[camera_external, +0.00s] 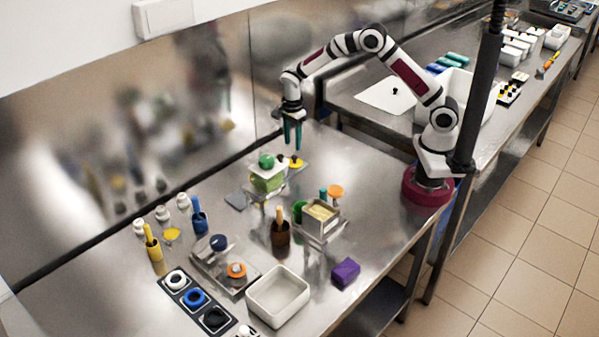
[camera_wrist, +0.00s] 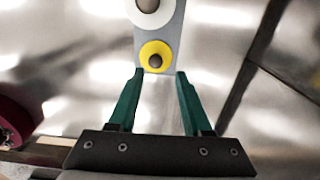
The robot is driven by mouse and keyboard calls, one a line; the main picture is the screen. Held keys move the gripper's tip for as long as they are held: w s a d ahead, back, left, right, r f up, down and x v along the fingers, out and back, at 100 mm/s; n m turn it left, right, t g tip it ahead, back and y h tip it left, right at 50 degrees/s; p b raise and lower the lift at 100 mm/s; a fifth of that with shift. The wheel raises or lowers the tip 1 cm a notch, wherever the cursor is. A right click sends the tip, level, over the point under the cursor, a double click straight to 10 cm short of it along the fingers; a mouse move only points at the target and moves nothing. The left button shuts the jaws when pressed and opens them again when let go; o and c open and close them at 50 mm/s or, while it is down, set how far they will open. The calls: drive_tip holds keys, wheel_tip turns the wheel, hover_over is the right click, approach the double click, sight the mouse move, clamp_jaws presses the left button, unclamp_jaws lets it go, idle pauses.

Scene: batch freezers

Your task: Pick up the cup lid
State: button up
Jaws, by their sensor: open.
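I cannot tell for sure which piece is the cup lid. A round yellow disc with a dark knob (camera_wrist: 154,49) lies on a grey strip (camera_wrist: 172,25), with a white disc with a knob (camera_wrist: 150,8) beyond it, cut off by the top edge. The yellow disc also shows in the external view (camera_external: 296,164), at the back of the steel table. My gripper (camera_wrist: 159,74) has its green fingers apart, with nothing between them. The yellow disc lies just beyond the fingertips in the wrist view. In the external view my gripper (camera_external: 292,148) points down above it.
A metal box (camera_external: 320,225), a brown cup (camera_external: 280,237), an empty white tray (camera_external: 300,294) and a purple block (camera_external: 345,273) stand nearer the front. The steel wall is close behind.

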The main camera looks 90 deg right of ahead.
sight(294, 157)
drive_tip(key=f, duration=0.6)
drive_tip(key=shift+s+a+f, duration=0.1)
drive_tip(key=shift+s+a, duration=0.1)
drive_tip(key=shift+a, duration=0.15)
clamp_jaws()
